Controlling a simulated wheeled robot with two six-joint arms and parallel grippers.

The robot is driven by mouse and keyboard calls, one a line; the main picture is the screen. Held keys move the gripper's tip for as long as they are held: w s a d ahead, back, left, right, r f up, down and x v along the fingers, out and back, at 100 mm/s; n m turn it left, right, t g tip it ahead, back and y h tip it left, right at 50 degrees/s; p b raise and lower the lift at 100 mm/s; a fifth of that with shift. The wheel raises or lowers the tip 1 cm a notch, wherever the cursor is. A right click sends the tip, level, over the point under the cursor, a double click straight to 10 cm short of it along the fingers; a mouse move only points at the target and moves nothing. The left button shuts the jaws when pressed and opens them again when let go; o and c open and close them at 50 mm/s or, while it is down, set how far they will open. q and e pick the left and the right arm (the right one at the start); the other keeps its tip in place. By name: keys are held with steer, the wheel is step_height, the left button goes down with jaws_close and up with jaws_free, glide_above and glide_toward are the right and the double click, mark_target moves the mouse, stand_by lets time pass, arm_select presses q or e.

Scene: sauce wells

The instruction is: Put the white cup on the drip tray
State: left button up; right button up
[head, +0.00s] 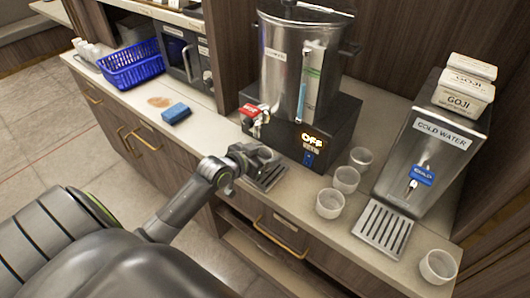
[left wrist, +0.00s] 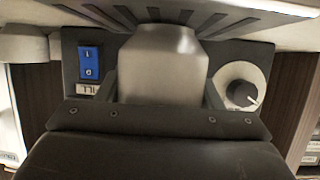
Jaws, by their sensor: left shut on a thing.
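My left gripper (head: 256,158) is in front of the steel boiler, over its slotted drip tray (head: 270,177). My right gripper is not in view.
Three white cups (head: 346,179) stand right of the boiler (head: 300,70). Another cup (head: 438,266) stands right of the cold water dispenser's drip tray (head: 383,232). A blue sponge (head: 176,113) and blue basket (head: 132,66) are at left. Counter between sponge and boiler is clear.

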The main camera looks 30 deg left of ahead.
arm_select(q)
steer(key=shift+f, duration=0.2)
steer(key=o, duration=1)
steer(key=shift+r, duration=0.2)
steer(key=v, duration=1.2)
